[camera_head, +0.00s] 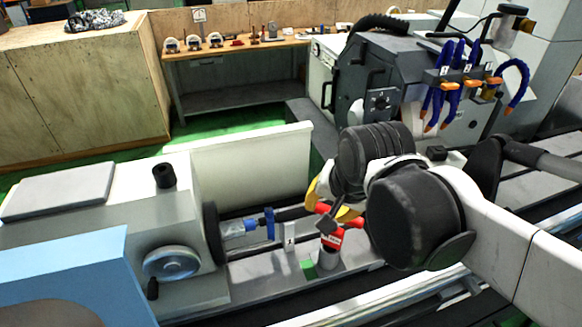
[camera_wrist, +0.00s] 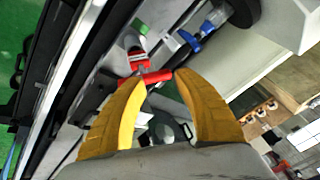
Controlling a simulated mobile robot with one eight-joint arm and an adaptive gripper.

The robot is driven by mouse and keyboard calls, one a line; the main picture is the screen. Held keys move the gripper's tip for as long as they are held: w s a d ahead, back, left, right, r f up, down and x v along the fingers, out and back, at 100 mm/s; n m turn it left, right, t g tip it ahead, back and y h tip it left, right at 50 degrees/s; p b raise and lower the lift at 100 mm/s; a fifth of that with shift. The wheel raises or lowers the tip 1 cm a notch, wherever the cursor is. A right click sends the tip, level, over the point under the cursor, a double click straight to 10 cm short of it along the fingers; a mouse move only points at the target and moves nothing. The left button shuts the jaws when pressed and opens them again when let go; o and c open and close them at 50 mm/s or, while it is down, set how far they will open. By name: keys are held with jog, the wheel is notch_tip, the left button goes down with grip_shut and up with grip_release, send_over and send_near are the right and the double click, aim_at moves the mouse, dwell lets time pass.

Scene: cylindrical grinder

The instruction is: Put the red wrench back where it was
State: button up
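The red wrench (camera_head: 333,240) stands about upright above a short grey cylindrical post (camera_head: 328,260) on the grinder bed, with a red crossbar near its top. Whether it is seated in the post is hard to tell. In the wrist view, the red body of the wrench (camera_wrist: 138,57) and its red bar (camera_wrist: 158,76) show just ahead of the fingers. My gripper (camera_wrist: 160,78) has yellow fingers spread apart, with the bar's end between the tips. In the head view my gripper (camera_head: 332,203) is at the wrench's top; my wrist hides part of it. No firm grip is visible.
A green block (camera_head: 307,268) and a small white marker plate (camera_head: 290,238) stand left of the wrench. A blue-handled part (camera_head: 268,224) lies behind, near the tailstock (camera_head: 170,222). Blue coolant hoses (camera_head: 440,98) hang from the grinding head at back right.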

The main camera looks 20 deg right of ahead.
jog(key=s+n, duration=0.1)
jog(key=n, duration=0.1)
jog(key=a+n+t, duration=0.1)
jog(key=n, duration=0.2)
jog(key=s+a+n+t, duration=0.1)
jog(key=n, duration=0.1)
jog(key=shift+s+f+n, duration=0.15)
jog(key=shift+s+n, duration=0.15)
jog(key=shift+f, duration=0.1)
notch_tip(320, 180, down, 23)
jog(key=b, duration=2.3)
